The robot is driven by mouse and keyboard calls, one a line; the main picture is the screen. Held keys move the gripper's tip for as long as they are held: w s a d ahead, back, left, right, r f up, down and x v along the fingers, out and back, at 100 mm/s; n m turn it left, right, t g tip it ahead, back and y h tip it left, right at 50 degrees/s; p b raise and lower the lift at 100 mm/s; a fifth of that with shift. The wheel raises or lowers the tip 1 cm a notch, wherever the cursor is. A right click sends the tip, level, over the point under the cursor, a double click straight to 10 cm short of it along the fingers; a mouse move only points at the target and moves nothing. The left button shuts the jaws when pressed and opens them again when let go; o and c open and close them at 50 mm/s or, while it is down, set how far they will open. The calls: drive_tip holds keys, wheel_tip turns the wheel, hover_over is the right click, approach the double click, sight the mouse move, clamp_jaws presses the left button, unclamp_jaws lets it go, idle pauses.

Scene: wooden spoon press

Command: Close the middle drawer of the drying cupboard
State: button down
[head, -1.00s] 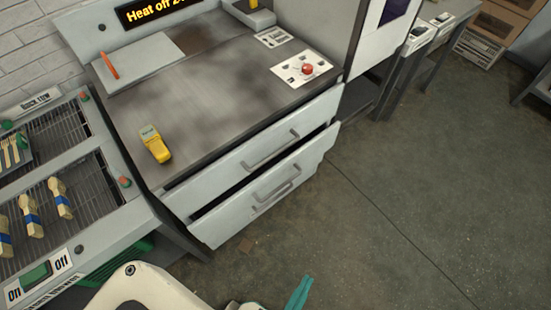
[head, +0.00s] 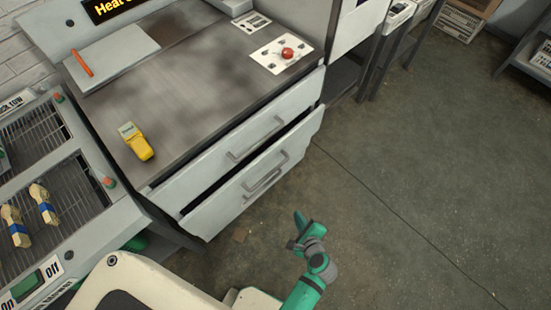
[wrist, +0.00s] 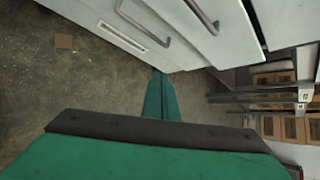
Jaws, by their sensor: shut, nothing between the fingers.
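The drying cupboard (head: 165,192) has a grey metal top and pale drawer fronts. Its middle drawer (head: 222,208) stands pulled out, with a dark gap behind the top of its front and a bar handle (head: 266,171) on it. The top drawer (head: 205,172) above looks shut. My green gripper (head: 298,226) is shut and empty, in front of and to the right of the middle drawer, apart from it in the head view. In the wrist view, my closed fingers (wrist: 160,92) point toward the pale drawer fronts (wrist: 215,45) with their bar handles.
A yellow handheld device (head: 136,142) and a red button panel (head: 283,54) are on the cupboard top. A rack with wooden spoons (head: 42,204) stands at left. The floor (head: 420,170) to the right is clear. A small brown piece (head: 241,235) lies on the floor.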

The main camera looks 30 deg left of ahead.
drive_tip(key=w+a+r+m+y, duration=0.2)
drive_tip(key=w+r+y, duration=0.1)
drive_tip(key=w, duration=0.3)
drive_tip(key=m+g+y, duration=0.2)
drive_tip(key=g+y, duration=0.1)
drive_tip(key=y, duration=0.1)
approach(269, 154)
drive_tip(key=x, duration=0.4)
drive_tip(key=shift+a+f, duration=0.25)
drive_tip(key=shift+f, duration=0.05)
drive_tip(key=shift+w+a, duration=0.3)
drive_tip(key=shift+a, duration=0.4)
drive_tip(key=shift+w, duration=0.1)
